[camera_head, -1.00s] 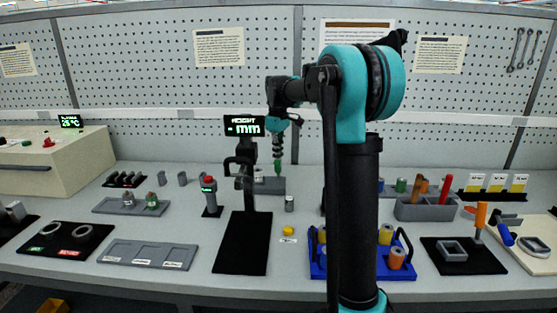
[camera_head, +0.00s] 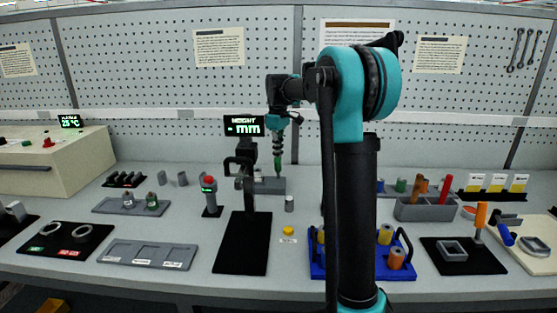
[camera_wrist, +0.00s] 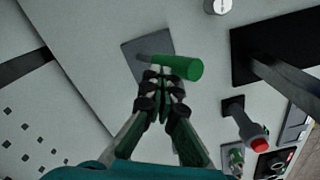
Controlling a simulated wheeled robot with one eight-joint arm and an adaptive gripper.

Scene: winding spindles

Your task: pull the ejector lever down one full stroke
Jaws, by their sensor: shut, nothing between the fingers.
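The ejector lever shows in the wrist view as a thick green handle (camera_wrist: 184,67) on a short grey rod, above a dark grey base plate (camera_wrist: 133,47). In the head view the grey base (camera_head: 270,186) stands behind the height gauge, and the green handle is small and hard to separate from my gripper. My gripper (camera_wrist: 160,74) is shut with nothing between its fingers. Its fingertips overlap the near side of the handle in the wrist view; I cannot tell whether they touch it. In the head view my gripper (camera_head: 279,166) points down over the base.
A height gauge (camera_head: 243,126) on a black plate stands in front of the lever. A post with a red button (camera_head: 209,183) is left of it. A small grey cylinder (camera_head: 290,204) stands right of the gauge. A blue tray (camera_head: 318,268) sits nearer the front.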

